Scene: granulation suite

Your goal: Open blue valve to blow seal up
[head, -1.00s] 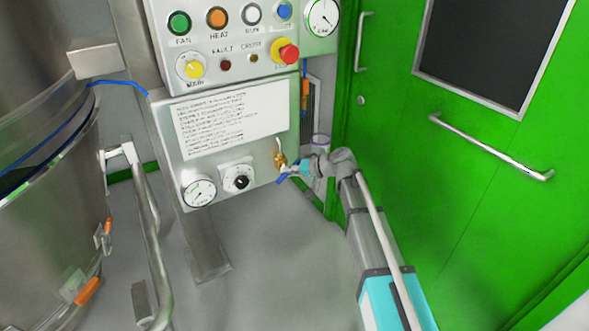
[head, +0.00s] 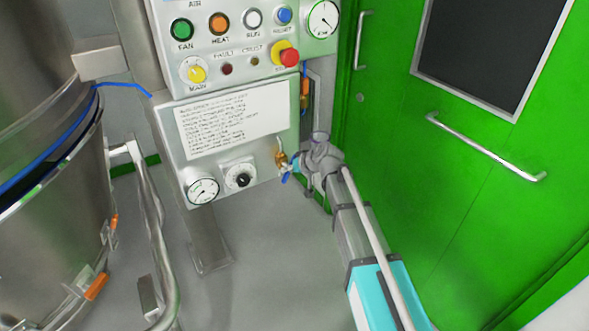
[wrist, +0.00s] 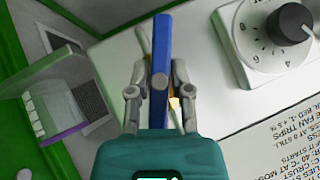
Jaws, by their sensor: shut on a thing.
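The blue valve handle (wrist: 162,45) is a flat bar that stands upright in the wrist view. My gripper (wrist: 160,82) has one finger on each side of it and is shut on it. In the head view the blue handle (head: 286,178) shows small, below a brass valve body (head: 281,158) at the right edge of the lower panel. My gripper (head: 295,165) is there at the valve, partly hidden by my own wrist. The brass body is mostly hidden behind the handle and fingers in the wrist view.
The lower panel carries a gauge (head: 202,191), a black dial (head: 242,180) and a printed notice (head: 235,118). Buttons and a red emergency stop (head: 289,57) sit above. A green door (head: 400,150) is close on the right. A steel vessel (head: 45,230) stands left.

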